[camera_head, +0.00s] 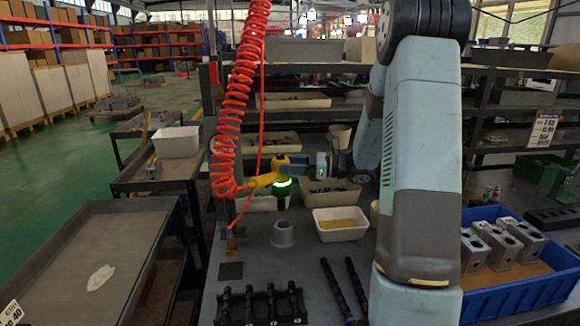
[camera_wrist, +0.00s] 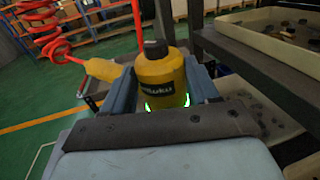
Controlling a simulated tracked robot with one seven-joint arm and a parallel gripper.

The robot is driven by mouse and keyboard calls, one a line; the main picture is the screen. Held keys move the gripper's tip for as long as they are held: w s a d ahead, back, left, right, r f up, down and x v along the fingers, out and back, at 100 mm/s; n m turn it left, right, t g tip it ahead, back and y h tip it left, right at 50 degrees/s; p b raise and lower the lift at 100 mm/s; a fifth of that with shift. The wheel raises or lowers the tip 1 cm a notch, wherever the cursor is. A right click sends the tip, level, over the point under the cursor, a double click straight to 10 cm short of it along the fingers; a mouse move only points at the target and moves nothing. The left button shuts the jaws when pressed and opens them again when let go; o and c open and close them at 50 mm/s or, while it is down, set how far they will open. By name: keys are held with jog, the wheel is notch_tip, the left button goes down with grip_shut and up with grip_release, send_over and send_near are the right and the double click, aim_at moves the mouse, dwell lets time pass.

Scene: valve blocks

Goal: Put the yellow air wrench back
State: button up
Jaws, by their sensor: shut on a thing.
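The yellow air wrench (camera_head: 262,181) is held above the workbench, with a glowing green ring around its lower part. The coiled red hose (camera_head: 238,100) runs up from its handle end. My gripper (camera_head: 292,168) is shut around the wrench's body. In the wrist view the wrench's yellow body (camera_wrist: 160,75) with a dark cap sits between the two fingers of my gripper (camera_wrist: 160,92), and its handle points left. A hollow grey round stand (camera_head: 283,234) is on the bench below the wrench, apart from it. The wrench's lower end is partly hidden in the wrist view.
A white bin (camera_head: 341,224) stands right of the round stand. Black rods and a black rack (camera_head: 262,306) lie in front. A blue crate (camera_head: 512,290) holds metal valve blocks at right. A dark shelf (camera_head: 300,101) rises behind. A grey cart (camera_head: 95,250) stands left.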

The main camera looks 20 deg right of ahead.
jog(key=shift+d, duration=0.2)
jog(key=shift+f, duration=2.3)
notch_tip(320, 180, down, 7)
dwell(3.9)
jog(key=shift+s, duration=0.1)
jog(key=o, duration=1.6)
jog(key=shift+f, duration=0.1)
jog(key=v, duration=0.7)
jog(key=shift+d, duration=0.25)
